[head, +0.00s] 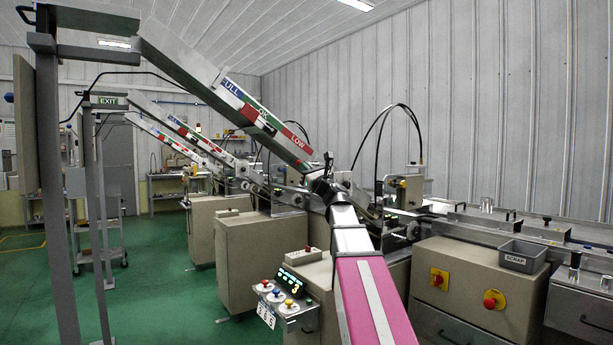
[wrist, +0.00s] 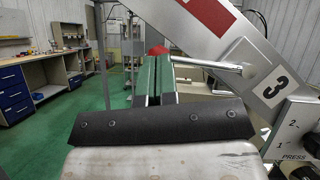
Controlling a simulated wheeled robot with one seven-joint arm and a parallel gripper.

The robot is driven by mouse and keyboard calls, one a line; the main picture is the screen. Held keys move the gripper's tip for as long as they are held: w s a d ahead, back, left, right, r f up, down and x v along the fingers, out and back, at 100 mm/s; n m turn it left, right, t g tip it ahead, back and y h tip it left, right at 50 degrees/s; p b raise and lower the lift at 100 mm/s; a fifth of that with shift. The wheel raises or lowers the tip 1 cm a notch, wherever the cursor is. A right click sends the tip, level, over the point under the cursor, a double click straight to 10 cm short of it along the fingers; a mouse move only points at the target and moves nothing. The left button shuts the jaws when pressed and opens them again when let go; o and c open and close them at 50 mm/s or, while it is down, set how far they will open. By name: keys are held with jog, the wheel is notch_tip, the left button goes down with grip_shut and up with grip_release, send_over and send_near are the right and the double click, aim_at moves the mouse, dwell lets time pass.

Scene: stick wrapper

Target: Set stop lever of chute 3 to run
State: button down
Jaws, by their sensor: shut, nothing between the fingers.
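In the wrist view, the stop lever is a pale rod (wrist: 208,64) with a red ball knob (wrist: 158,50) at its left end. My gripper (wrist: 157,62) is shut and empty. Its fingertips stand just in front of the knob and hide its lower part; I cannot tell if they touch. In the head view, my arm reaches the lower end of the nearest chute (head: 220,90); the lever cannot be made out there.
A box marked PRESS (wrist: 297,135) stands right of my gripper. In the head view, a button panel (head: 285,300) is left of my arm, and a grey scrap bin (head: 522,256) is on the right. Green floor (head: 165,270) is open at left.

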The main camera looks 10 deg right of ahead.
notch_tip(320, 180, up, 3)
jog(key=m+t+h, duration=0.1)
jog(key=m+h, duration=0.1)
jog(key=m, duration=0.1)
jog(key=m+t+h, duration=0.1)
jog(key=m+h, duration=0.1)
jog(key=m, duration=0.1)
jog(key=shift+d+m+h, duration=0.1)
jog(key=shift+m+h, duration=0.2)
jog(key=shift+m, duration=0.1)
jog(key=shift+f, duration=0.1)
jog(key=v, duration=1.3)
jog(key=shift+s+d+f, duration=0.25)
jog(key=shift+f, duration=0.05)
jog(key=shift+f, duration=0.1)
